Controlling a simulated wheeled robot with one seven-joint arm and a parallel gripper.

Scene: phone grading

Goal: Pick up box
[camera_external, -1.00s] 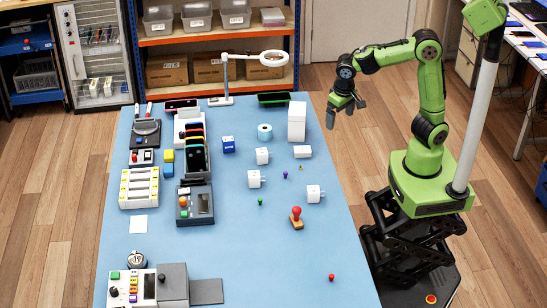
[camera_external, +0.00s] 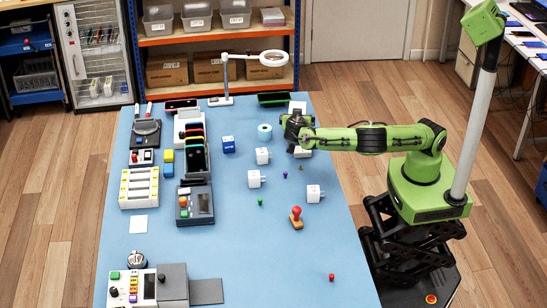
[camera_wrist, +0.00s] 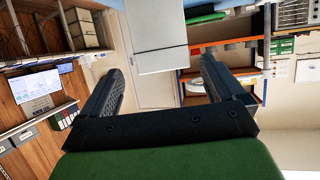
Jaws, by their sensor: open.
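The tall white box (camera_external: 298,106) stands near the far right of the blue table; only its top shows in the external view, behind my gripper (camera_external: 291,126). In the wrist view the picture is upside down, and the pale box (camera_wrist: 158,38) comes down from the top edge. It lies ahead, across the gap between the two fingers of my gripper (camera_wrist: 163,64). The fingers are spread apart with nothing clamped between them. Whether the box is between the tips or just beyond them, I cannot tell.
A tape roll (camera_external: 265,132), a blue box (camera_external: 228,144) and white chargers (camera_external: 262,156) stand nearby to the left. A small white item (camera_external: 302,153) lies just under my arm. A magnifier lamp (camera_external: 226,75) stands at the far edge.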

